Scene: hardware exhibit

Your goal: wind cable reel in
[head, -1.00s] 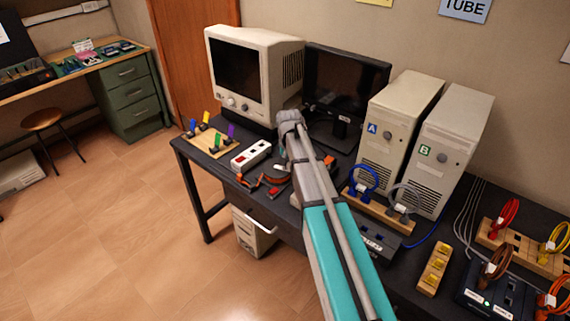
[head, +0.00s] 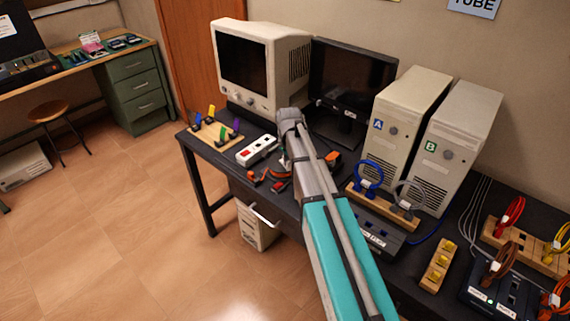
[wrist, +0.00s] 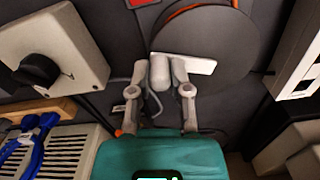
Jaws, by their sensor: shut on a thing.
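The cable reel shows in the wrist view as a dark round disc (wrist: 225,50) with an orange band along its far edge. A pale crank bar (wrist: 200,65) lies across the disc, with a grey knob (wrist: 160,72) at its near end. My gripper (wrist: 160,68) has its two fingers closed on either side of that knob. In the head view my arm covers most of the reel; an orange part (head: 333,157) shows right of my wrist. The fingertips are hard to make out there.
A white power strip (head: 257,150) and a wooden block with coloured pegs (head: 215,133) lie left of my arm. A beige monitor (head: 262,65) and a black screen (head: 350,85) stand behind. Blue and grey cable loops (head: 369,178) and two computer towers (head: 405,125) stand at right.

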